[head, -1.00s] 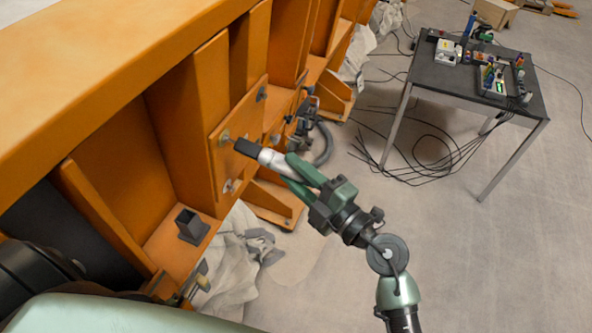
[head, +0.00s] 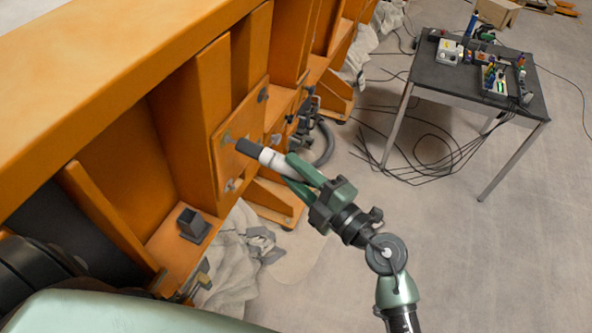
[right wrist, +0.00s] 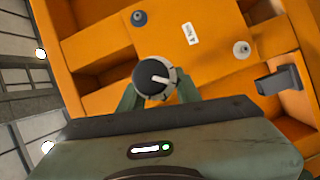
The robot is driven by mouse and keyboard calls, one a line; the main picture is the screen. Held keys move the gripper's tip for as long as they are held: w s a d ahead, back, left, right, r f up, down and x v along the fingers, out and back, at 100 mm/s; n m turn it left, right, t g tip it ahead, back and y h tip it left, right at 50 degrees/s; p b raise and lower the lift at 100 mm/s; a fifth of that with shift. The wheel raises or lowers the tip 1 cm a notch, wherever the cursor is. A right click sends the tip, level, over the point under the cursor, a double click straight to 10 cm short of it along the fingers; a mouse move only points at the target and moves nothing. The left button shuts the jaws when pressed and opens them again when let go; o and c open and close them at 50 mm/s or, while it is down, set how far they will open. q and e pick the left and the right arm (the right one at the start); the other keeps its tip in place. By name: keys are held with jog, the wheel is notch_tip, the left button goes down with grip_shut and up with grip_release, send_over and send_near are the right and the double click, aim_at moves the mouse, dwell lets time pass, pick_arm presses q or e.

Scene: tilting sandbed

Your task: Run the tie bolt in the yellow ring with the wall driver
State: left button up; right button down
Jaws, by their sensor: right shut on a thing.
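My right gripper (head: 296,172) is shut on the driver (head: 272,158), a white and grey cylinder with a dark socket end. The socket end points left at a bolt (head: 227,138) on the orange plate (head: 246,128). It is very close to that bolt; I cannot tell whether they touch. In the right wrist view the driver (right wrist: 153,76) is seen end-on between the fingers and hides what lies behind it. Two other grey bolt heads show there, one at the top (right wrist: 139,18) and one to the right (right wrist: 242,49). I cannot make out a yellow ring. My left gripper is not in view.
The orange beam frame (head: 120,60) with its ribs fills the left side. A black square holder (head: 193,225) stands on its lower ledge. Dark clamp-like gear (head: 303,120) sits beyond the plate. A dark table (head: 470,85) with tools stands at the right, with cables on the floor.

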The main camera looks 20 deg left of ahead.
jog(key=shift+r, duration=0.25)
